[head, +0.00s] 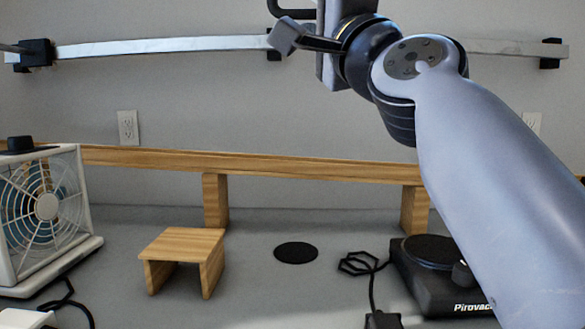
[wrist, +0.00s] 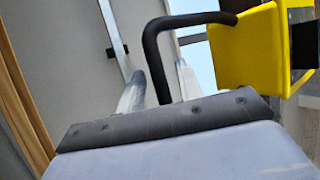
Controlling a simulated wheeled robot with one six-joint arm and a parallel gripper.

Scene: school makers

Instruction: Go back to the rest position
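My arm reaches up from the lower right of the head view to the top middle. My gripper (head: 286,38) is at its end, raised high in front of the wall, and is partly cut off by the top edge. In the wrist view my gripper (wrist: 160,80) shows two grey fingers standing apart with a gap between them. Nothing shows held between them.
A white fan (head: 45,215) stands at left, a small wooden stand (head: 185,245) beside it. A black disc (head: 296,253) and a black Pirovac device (head: 440,275) lie right. A wooden shelf (head: 300,168) and metal strip (head: 160,46) run behind. A yellow object (wrist: 245,50) is upper right.

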